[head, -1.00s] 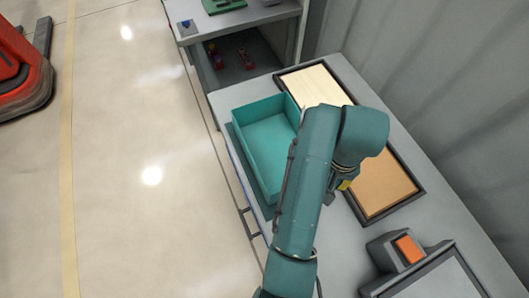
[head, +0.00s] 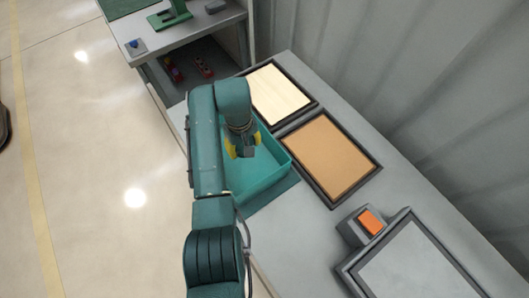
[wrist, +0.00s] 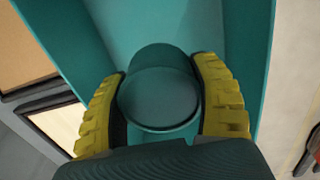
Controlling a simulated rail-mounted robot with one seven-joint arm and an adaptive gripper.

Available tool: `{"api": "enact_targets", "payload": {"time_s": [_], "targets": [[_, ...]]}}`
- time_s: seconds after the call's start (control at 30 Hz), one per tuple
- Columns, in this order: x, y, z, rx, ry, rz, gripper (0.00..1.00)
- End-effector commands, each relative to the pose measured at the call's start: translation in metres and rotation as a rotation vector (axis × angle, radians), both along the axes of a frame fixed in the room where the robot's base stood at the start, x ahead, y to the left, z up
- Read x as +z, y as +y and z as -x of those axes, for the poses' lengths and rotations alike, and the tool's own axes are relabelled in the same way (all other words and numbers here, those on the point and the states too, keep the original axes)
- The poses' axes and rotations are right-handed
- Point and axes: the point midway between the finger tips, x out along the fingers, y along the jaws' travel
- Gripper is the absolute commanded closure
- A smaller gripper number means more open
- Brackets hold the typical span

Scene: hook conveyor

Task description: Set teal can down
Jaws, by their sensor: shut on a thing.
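The teal can (wrist: 160,98) sits between the yellow-padded fingers of my gripper (wrist: 163,112) in the wrist view, with its round end facing the camera. My gripper is shut on it. In the head view my gripper (head: 241,149) is over the teal bin (head: 270,178), and the can is hard to make out there. In the wrist view the bin's walls (wrist: 262,60) stand on both sides of the can. I cannot tell whether the can touches the bin floor.
Right of the bin lie a cream panel (head: 279,93) and an orange-tan panel (head: 327,156) in dark frames. A grey box with an orange button (head: 371,222) and a grey screen (head: 415,265) are nearer. A shelf unit (head: 190,36) stands at the far end.

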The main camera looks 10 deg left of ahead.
Motion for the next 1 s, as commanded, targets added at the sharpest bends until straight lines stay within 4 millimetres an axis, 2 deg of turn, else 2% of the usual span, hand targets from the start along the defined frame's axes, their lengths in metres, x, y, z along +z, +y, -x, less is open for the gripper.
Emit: {"api": "enact_targets", "payload": {"time_s": [0.03,0.1,0.23,0.6,0.97,1.0], "targets": [[-0.002,0.011,0.002,0.028,0.004,0.002,0.75],[-0.016,0.015,0.003,0.042,0.007,0.003,0.75],[-0.047,0.014,0.003,0.039,0.007,0.003,0.75],[-0.101,0.014,0.002,0.036,0.005,0.002,0.75],[-0.107,0.013,0.002,0.035,0.004,0.002,0.75],[-0.105,0.013,0.002,0.035,0.004,0.001,0.27]]}}
